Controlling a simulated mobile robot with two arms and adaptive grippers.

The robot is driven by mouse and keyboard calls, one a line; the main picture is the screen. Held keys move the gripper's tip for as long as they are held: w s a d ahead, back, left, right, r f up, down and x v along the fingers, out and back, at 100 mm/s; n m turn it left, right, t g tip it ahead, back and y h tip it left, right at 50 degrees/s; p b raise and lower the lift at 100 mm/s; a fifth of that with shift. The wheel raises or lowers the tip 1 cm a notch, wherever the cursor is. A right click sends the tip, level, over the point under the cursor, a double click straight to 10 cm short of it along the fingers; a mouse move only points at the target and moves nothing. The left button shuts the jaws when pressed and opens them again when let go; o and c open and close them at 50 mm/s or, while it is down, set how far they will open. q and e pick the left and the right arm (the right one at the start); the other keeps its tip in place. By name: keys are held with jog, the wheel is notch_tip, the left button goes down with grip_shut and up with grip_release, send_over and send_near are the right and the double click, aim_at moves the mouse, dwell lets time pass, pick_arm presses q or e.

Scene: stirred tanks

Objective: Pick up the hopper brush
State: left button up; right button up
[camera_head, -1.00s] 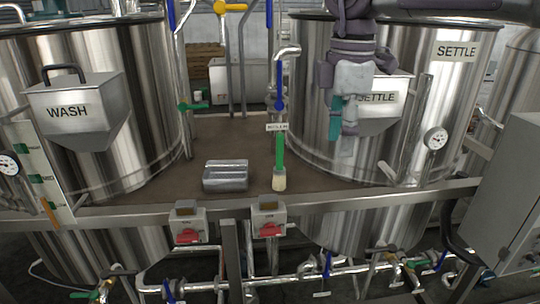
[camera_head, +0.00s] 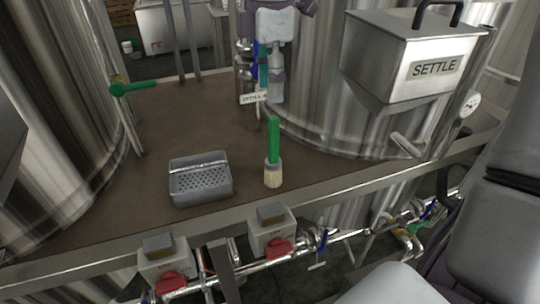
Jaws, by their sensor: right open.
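The hopper brush (camera_head: 273,142) stands upright on the brown deck, with its green handle up and its pale bristles down. My right gripper (camera_head: 273,92) points down just above the top of the handle. It is open and holds nothing; one finger shows clearly and the other is mostly hidden. In this picture a small gap shows between the fingertips and the handle top. My left gripper is not in view.
A grey perforated tray (camera_head: 190,163) sits left of the brush. The SETTLE hopper (camera_head: 385,62) hangs on the right tank, and a green-handled valve (camera_head: 132,88) is at the left. A metal rail (camera_head: 340,188) edges the deck, with switch boxes below. Bare deck lies behind the tray.

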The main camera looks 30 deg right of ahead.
aim_at(274, 117)
notch_tip(274, 117, down, 4)
jog(key=shift+f, duration=0.1)
jog(key=shift+w+f, duration=0.1)
jog(key=shift+f, duration=0.15)
jog(key=shift+d+f+p, duration=0.1)
jog(key=shift+f+p, duration=0.1)
jog(key=shift+p, duration=0.15)
jog(key=f, duration=0.1)
jog(key=f+p, duration=0.1)
jog(key=f, duration=0.2)
jog(key=shift+d+f+p, duration=0.2)
jog(key=shift+d+p, duration=0.15)
jog(key=shift+p, duration=0.05)
jog(key=shift+f, duration=0.2)
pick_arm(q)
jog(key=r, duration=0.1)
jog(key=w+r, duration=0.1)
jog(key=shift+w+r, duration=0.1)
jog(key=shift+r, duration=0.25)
pick_arm(e)
grip_shut()
